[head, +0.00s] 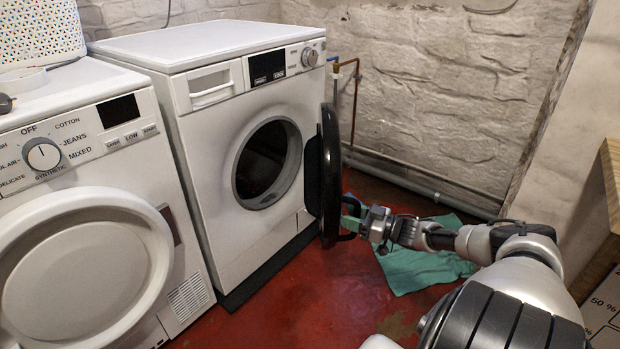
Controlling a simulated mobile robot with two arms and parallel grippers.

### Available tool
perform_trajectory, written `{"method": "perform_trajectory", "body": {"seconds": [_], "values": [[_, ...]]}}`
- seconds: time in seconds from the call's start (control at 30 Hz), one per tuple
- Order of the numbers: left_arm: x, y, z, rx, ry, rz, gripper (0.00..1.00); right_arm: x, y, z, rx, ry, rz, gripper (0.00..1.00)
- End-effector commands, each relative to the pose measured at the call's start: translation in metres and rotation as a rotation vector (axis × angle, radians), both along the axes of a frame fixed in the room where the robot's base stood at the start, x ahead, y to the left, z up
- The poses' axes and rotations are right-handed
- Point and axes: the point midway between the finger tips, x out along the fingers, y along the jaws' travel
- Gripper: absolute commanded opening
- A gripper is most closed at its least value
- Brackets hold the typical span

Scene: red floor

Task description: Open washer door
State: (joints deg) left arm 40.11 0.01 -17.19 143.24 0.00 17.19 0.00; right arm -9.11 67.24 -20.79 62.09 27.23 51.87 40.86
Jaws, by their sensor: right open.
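The white washer (216,120) stands against the back wall, left of centre. Its round black door (329,165) is swung wide open to the right and seen nearly edge-on. The dark drum opening (262,160) shows inside a grey ring. My right gripper (350,222) is beside the lower outer side of the door, close to its dark handle. Its jaws are open; whether they touch the door or handle I cannot tell. My left gripper is not in view.
A white dryer (85,215) with a closed round door stands left of the washer. A green cloth (425,268) lies on the red floor (300,300) under my right arm. Pipes (420,178) run along the wall. A cardboard box (603,305) and a wooden edge (608,185) are at the right.

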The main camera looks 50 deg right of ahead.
Motion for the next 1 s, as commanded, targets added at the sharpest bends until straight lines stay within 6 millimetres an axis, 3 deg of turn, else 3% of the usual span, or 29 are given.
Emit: {"method": "perform_trajectory", "body": {"seconds": [0.2, 0.5, 0.7, 1.0], "values": [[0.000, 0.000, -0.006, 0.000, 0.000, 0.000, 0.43, 0.030, 0.034, -0.001, 0.003, -0.004, 0.002, 0.44], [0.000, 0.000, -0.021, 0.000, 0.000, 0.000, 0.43, 0.068, 0.069, -0.002, 0.002, -0.006, -0.009, 0.44], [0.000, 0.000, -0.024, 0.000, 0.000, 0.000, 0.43, 0.080, 0.079, 0.000, -0.002, -0.005, -0.019, 0.44], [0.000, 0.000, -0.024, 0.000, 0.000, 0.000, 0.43, 0.082, 0.081, 0.000, -0.002, -0.003, -0.021, 0.44]]}}
